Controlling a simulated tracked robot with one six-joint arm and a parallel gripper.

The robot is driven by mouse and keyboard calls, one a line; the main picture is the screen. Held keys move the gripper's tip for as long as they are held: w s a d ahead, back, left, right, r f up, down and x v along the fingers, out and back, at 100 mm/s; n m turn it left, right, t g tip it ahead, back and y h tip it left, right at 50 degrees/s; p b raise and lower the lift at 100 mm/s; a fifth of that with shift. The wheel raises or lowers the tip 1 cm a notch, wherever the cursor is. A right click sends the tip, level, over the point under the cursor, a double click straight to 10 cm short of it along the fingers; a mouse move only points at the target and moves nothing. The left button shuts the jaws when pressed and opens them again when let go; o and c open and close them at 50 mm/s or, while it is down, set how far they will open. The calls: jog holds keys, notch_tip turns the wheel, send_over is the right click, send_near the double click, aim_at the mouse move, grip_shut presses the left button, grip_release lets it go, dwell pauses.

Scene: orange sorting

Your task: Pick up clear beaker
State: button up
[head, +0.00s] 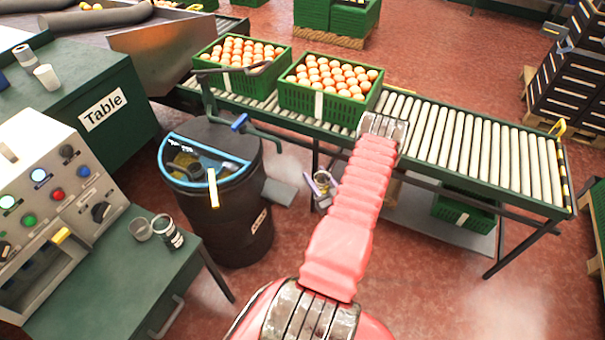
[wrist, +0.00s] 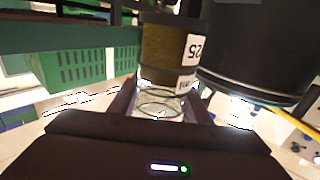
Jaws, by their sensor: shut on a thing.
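My gripper (head: 321,187) hangs beyond the end of my pink arm, between the black barrel and the conveyor. It is shut on a clear glass beaker (wrist: 160,103) with dark brown contents and a white label. In the wrist view the beaker is between the two dark fingers, with its clear end towards the camera and its label upside down. In the head view it is small and partly hidden by the gripper. Another clear, empty-looking beaker (head: 140,229) stands on the green bench at the left, beside a dark labelled jar (head: 168,233).
The black barrel (head: 228,225) with a blue rim stands just left of the gripper. The roller conveyor (head: 455,145) carries two green crates (head: 310,105) of oranges. A control panel (head: 60,195) stands on the left bench. A green table (head: 85,140) is behind it. Red floor is clear in front.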

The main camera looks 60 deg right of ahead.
aim_at(325, 179)
jog(key=shift+s+d, duration=0.15)
jog(key=shift+s, duration=1.55)
